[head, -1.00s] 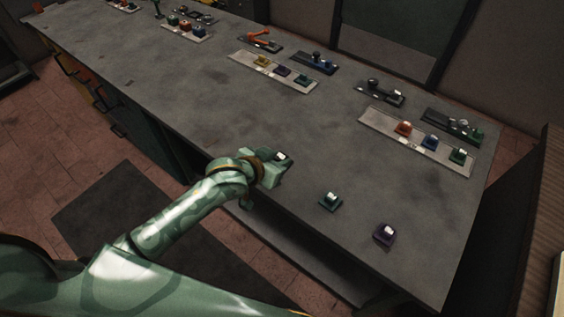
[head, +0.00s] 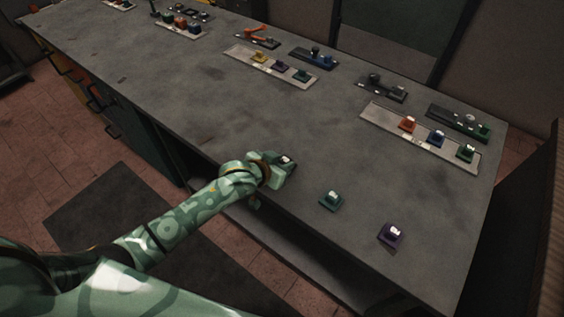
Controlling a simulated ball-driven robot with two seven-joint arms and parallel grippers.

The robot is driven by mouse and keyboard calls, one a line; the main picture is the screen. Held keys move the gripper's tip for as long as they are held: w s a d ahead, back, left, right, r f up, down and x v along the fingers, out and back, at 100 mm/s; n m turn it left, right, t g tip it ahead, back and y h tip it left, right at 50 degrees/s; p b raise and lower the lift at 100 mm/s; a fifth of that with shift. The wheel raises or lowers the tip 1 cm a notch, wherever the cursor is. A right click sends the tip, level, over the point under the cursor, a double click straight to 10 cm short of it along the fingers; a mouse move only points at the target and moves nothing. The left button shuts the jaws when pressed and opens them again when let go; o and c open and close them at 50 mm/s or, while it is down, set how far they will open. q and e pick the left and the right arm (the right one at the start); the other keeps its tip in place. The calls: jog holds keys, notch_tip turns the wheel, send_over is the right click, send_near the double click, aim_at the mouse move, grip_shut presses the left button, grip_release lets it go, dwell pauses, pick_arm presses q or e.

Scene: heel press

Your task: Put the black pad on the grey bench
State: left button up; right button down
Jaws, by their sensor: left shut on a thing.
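The grey bench (head: 230,105) runs from the upper left to the lower right of the head view. My left gripper (head: 284,163) is over its front edge, shut on a small dark pad with a light top, which I take to be the black pad (head: 287,159). The gripper hides most of the pad, and I cannot tell whether it touches the bench top. My right gripper is not in view.
A green pad (head: 331,202) and a purple pad (head: 391,234) sit near the front edge, right of my gripper. Pale strips with coloured pads (head: 420,137) (head: 270,66) and dark presses (head: 458,123) line the back. The middle of the bench is clear.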

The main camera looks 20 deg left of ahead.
pick_arm(q)
jog(key=o, duration=1)
jog(key=shift+r, duration=0.1)
jog(key=p+v, duration=0.5)
jog(key=v, duration=0.7)
jog(key=s+a+f+g+y, duration=0.1)
jog(key=s+a+f+g, duration=0.1)
jog(key=s+f, duration=0.45)
jog(key=s+a+f+n+g+y, duration=0.1)
jog(key=s+a+f, duration=0.2)
jog(key=f, duration=0.7)
jog(key=s+a+f+g+y, duration=0.1)
jog(key=s+a+f+g, duration=0.1)
jog(key=s+f, duration=0.45)
jog(key=s+f+g, duration=0.2)
jog(key=s+f, duration=0.4)
jog(key=s, duration=0.6)
jog(key=s+f+g, duration=0.2)
jog(key=s+f, duration=0.4)
jog(key=s, duration=0.7)
jog(key=shift+s+f+m+g+y, duration=0.25)
jog(key=shift+s+m+g+y, duration=0.05)
jog(key=shift+m+g+y, duration=0.1)
jog(key=shift+d, duration=0.1)
